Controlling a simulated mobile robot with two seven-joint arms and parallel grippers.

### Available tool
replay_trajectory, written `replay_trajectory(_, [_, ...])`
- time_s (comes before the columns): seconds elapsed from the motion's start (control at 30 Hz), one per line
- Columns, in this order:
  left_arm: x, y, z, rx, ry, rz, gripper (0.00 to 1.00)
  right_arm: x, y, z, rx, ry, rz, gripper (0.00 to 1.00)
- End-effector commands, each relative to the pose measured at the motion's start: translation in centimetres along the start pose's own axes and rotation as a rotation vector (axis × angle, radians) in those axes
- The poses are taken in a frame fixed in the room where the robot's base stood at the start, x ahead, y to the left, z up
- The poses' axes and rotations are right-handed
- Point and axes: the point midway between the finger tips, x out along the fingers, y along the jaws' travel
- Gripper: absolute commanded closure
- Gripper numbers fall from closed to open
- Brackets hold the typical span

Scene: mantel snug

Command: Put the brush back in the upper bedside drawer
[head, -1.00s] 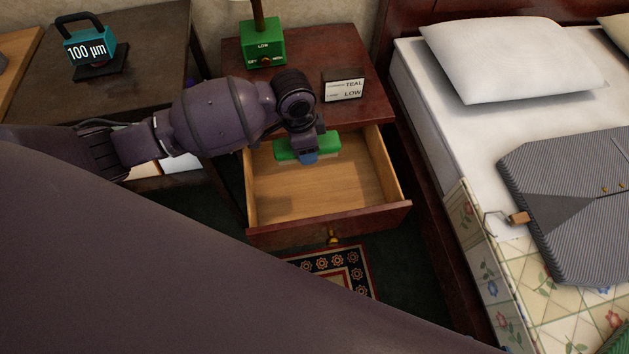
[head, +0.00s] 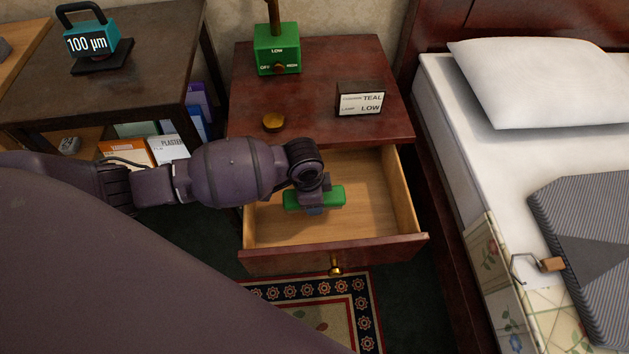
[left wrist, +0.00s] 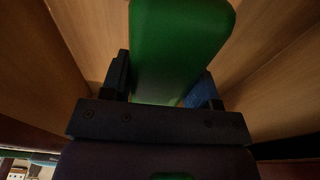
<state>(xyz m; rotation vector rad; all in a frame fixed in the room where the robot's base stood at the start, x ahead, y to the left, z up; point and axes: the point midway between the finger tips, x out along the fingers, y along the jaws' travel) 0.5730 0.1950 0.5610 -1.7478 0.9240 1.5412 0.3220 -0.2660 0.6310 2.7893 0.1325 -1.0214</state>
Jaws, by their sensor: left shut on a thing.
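The upper bedside drawer (head: 275,236) is pulled open below the red-brown nightstand top (head: 317,95). My left gripper (head: 315,205) is inside the outline of the drawer, shut on the green brush (head: 331,196). The brush also shows in the left wrist view (left wrist: 180,45), between the two dark fingers (left wrist: 162,92), with a bit of blue by the right finger. The drawer's wooden inside surrounds it there. I cannot tell whether the brush touches the drawer floor. My right gripper is not in view.
On the nightstand stand a green lamp base (head: 278,50), a small brass bowl (head: 274,122) and a sign (head: 360,99). A dark side table (head: 150,45) is at the left. The bed (head: 455,130) borders the right. The drawer is otherwise empty where visible.

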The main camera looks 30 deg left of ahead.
Motion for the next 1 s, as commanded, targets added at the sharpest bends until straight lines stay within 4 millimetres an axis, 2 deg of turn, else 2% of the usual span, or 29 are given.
replay_trajectory(0.03, [1.4,0.3,0.4,-0.001,-0.007,0.009,0.75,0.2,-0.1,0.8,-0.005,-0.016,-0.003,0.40])
replay_trajectory(0.13, [3.2,0.4,0.7,-0.002,-0.008,0.012,0.75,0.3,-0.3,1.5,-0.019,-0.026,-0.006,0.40])
replay_trajectory(0.23, [4.6,0.4,0.8,-0.002,-0.008,0.012,0.75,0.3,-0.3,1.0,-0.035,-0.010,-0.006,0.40])
replay_trajectory(0.43, [4.7,0.1,0.6,0.000,-0.001,0.002,0.75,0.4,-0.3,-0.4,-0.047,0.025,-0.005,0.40])
replay_trajectory(0.73, [5.0,0.1,0.7,0.000,-0.002,0.002,0.75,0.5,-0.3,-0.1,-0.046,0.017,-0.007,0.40])
replay_trajectory(0.77, [5.0,0.1,0.7,0.000,-0.002,0.002,0.42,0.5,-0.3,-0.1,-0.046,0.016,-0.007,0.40])
replay_trajectory(0.9, [5.0,0.1,0.7,0.000,-0.003,0.002,0.20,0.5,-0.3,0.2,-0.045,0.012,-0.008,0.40])
replay_trajectory(1.0, [5.0,0.1,0.7,0.000,-0.003,0.002,0.19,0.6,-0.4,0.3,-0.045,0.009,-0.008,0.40])
